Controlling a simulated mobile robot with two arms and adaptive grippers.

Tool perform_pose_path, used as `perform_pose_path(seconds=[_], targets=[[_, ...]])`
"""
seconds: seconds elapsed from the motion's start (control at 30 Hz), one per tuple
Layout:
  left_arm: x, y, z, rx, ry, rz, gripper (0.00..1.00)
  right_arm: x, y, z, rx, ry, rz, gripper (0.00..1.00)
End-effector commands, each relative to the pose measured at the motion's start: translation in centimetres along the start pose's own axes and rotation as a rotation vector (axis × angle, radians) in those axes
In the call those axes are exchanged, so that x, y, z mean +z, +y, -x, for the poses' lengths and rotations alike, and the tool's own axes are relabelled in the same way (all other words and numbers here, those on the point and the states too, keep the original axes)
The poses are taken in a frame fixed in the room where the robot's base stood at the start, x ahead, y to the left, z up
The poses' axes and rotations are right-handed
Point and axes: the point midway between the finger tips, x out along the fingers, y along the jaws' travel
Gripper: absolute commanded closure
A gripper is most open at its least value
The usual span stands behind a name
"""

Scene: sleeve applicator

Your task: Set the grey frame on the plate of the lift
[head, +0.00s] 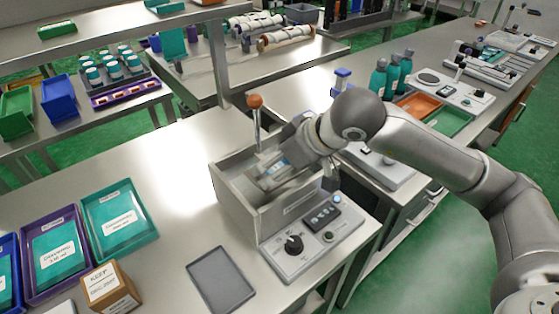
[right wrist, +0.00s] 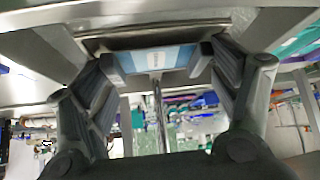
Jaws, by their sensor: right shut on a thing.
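My right gripper (head: 272,176) reaches down into the open-topped grey box (head: 283,217) of the machine on the bench. It is shut on a grey piece with a blue and white face, which I take to be the grey frame (right wrist: 157,58). In the right wrist view the fingers (right wrist: 160,85) stand wide apart on either side of it. The gripper and the box walls hide most of the frame in the head view. I cannot make out the lift's plate or tell whether the frame touches it. My left gripper is not in view.
A lever with an orange knob (head: 254,101) stands upright right beside the gripper. A control panel (head: 312,243) with a black dial is at the box's front. A flat grey tray (head: 221,279), a carton (head: 110,288) and teal-lined trays (head: 119,222) lie to the left.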

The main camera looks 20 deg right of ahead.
Motion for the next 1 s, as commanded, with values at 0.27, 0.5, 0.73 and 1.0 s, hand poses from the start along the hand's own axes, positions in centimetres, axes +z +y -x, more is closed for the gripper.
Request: perform_pose_path(seconds=[0.27, 0.5, 0.73, 1.0], targets=[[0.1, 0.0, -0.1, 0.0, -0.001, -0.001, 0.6, 0.1, 0.0, -0.1, -0.001, -0.002, 0.0, 0.4], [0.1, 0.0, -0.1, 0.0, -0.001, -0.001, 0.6, 0.1, 0.0, 0.0, 0.0, -0.001, 0.0, 0.0], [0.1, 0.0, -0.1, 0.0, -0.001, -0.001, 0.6, 0.1, 0.0, 0.0, 0.0, -0.001, 0.0, 0.0], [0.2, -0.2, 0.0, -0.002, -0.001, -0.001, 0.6, -0.1, 0.1, 2.2, 0.003, 0.003, 0.002, 0.0]])
